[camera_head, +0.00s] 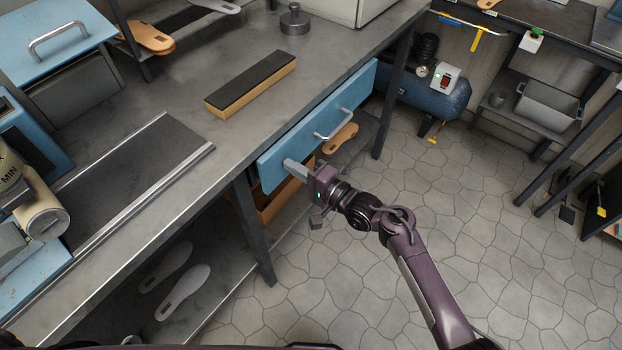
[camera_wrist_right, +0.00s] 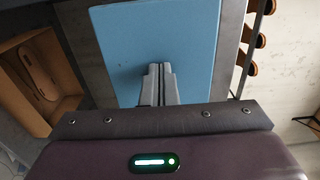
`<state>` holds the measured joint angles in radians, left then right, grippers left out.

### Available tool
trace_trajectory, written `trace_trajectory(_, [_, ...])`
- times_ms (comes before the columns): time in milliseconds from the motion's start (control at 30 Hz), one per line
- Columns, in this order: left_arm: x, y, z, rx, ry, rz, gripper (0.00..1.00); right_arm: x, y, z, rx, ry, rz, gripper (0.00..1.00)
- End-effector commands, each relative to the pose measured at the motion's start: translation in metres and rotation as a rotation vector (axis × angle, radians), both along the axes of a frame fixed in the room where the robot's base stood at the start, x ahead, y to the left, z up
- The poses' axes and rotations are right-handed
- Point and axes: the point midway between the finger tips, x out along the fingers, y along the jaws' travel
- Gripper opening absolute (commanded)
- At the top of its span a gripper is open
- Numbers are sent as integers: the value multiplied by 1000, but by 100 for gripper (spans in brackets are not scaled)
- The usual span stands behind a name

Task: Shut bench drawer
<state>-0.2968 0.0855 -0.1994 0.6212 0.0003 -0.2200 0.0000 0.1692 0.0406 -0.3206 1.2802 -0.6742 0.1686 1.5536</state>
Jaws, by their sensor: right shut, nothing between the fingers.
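The bench drawer has a blue front (camera_head: 350,98) with a pale bar handle (camera_head: 333,127). Its front lies close along the front edge of the grey bench (camera_head: 330,68); I cannot tell whether a small gap is left. My right gripper (camera_head: 290,166) is shut and empty, with its fingertips at the near left end of the drawer front, away from the handle. In the right wrist view the shut fingers (camera_wrist_right: 158,70) point at the blue drawer front (camera_wrist_right: 155,30) and overlap it; contact cannot be told for certain. My left gripper is out of view.
A brown box (camera_wrist_right: 30,80) with a sole inside sits beneath the drawer level. A dark-topped block (camera_head: 252,84) and a grey weight (camera_head: 294,20) stand on the bench. A dark bench leg (camera_head: 250,232) stands left of my gripper. The tiled floor (camera_head: 480,190) right of my arm is clear.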

Motion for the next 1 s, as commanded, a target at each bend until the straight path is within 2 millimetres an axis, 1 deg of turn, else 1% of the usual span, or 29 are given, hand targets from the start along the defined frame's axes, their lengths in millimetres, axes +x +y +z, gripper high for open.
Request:
trace_trajectory(33, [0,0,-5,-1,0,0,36,5,7,-2,2,-1,0,0])
trace_trajectory(100, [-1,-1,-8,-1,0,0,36,10,14,-2,1,-1,1,0])
trace_trajectory(300, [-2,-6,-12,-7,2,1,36,18,27,-1,1,-1,1,0])
trace_trajectory(833, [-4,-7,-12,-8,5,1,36,21,31,2,3,-3,-1,0])
trace_trajectory(1000, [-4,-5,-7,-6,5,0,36,19,29,4,3,-3,-1,0])
